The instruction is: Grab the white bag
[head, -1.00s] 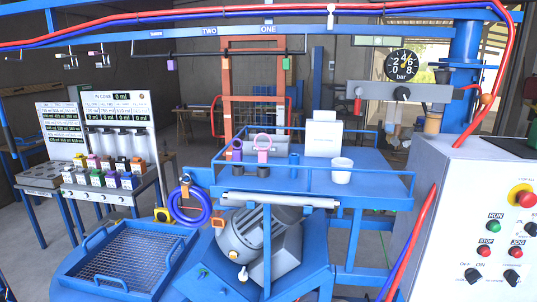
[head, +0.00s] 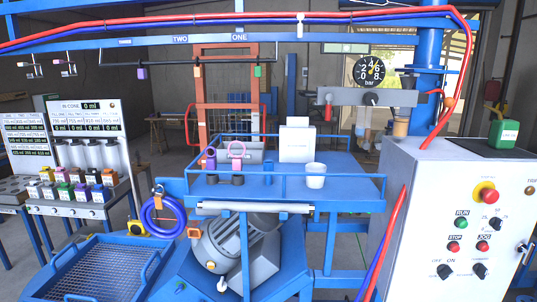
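The white bag (head: 297,140) stands upright at the back of the blue platform (head: 345,187), right of the middle of the head view. It looks like a pale, box-shaped sack with a narrower top part. Its front face is unobstructed, and its base rests on or just behind the platform's rear part. Neither of my grippers shows in the head view, and nothing is holding the bag.
A white cup (head: 316,175) stands in front of the bag; a purple tool (head: 211,158) and a pink ring-handled tool (head: 237,153) stand left of it. Blue rails edge the platform. A control cabinet (head: 455,215) fills the right. A pressure gauge (head: 370,71) hangs above.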

